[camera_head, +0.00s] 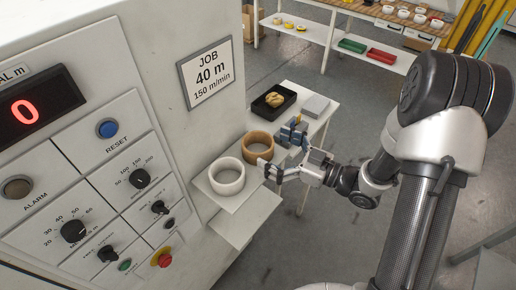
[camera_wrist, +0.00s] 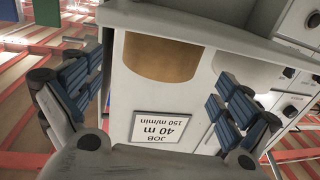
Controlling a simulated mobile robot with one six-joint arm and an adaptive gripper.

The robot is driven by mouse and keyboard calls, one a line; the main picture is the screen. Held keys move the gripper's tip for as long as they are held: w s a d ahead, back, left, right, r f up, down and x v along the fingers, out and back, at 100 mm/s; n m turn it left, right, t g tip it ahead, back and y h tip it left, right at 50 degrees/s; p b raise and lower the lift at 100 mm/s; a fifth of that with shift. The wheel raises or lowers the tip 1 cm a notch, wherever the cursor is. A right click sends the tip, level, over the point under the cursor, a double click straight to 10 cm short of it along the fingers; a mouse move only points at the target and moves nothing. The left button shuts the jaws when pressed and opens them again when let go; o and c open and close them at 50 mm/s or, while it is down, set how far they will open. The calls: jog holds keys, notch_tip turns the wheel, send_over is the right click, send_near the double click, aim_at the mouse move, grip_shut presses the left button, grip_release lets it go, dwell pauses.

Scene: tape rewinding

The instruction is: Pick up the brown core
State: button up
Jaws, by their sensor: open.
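The brown core (camera_head: 258,148) is a ring standing on a pale shelf beside the machine. A white core (camera_head: 226,177) stands on the same shelf, nearer the camera. My gripper (camera_head: 279,153) is open just to the right of the brown core, its fingers pointing toward it. In the wrist view, which is upside down, the brown core (camera_wrist: 162,58) shows between the blue-padded fingers, ahead of them. The white core (camera_wrist: 246,68) is partly hidden behind the right-hand finger there. Whether a finger touches either core I cannot tell.
The machine front, with its job sign (camera_head: 207,74) and control knobs, rises left of the cores. A black tray (camera_head: 273,104) with tan items and a grey stack (camera_head: 315,106) sit behind my gripper. A shelf with green and red trays (camera_head: 382,58) stands farther back.

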aim_at(246, 137)
jog(key=x, duration=0.1)
jog(key=b+x, duration=0.1)
jog(key=x, duration=0.2)
jog(key=shift+f, duration=0.25)
jog(key=shift+w+a+r, duration=0.1)
jog(key=shift+w+a, duration=0.15)
jog(key=shift+a, duration=0.1)
jog(key=shift+c, duration=0.6)
jog(key=c, duration=1)
jog(key=shift+c, duration=0.2)
